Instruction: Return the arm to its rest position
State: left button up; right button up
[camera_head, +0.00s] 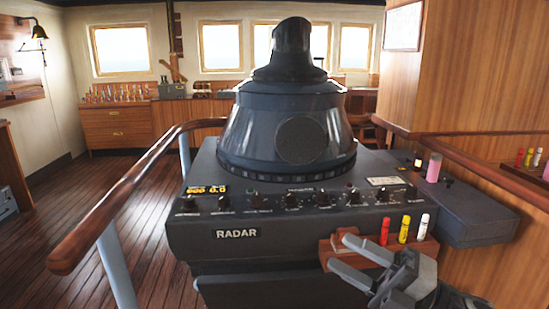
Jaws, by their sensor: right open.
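My right gripper (362,262) is at the bottom right, in front of the radar console (290,235). Its two grey fingers are apart, with nothing seen between them. It is just below and in front of a small wooden holder (328,252) on the console's front. A red marker (385,231), a yellow marker (404,229) and a white marker (423,227) stand upright in a row at the holder, beside the gripper. The gripper hides part of the holder. My left gripper does not show.
A wooden handrail (110,205) on a pale post runs along the console's left. A pink cylinder (434,168) stands on the grey side shelf (470,205). More small cylinders stand on a ledge at the far right. The plank floor at left is clear.

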notch_tip(320, 180, down, 10)
jog(key=d+f+m+t+h, duration=0.15)
jog(key=m+t+h, duration=0.7)
jog(key=m, duration=0.85)
jog(key=s+f+m+g+h, duration=0.7)
jog(key=s+f+m, duration=0.5)
jog(key=s+f, duration=0.3)
notch_tip(320, 180, down, 4)
jog(key=shift+d+r+m+g+h, duration=0.15)
jog(key=shift+r+m+g+h, duration=0.1)
jog(key=shift+m+g+h, duration=0.15)
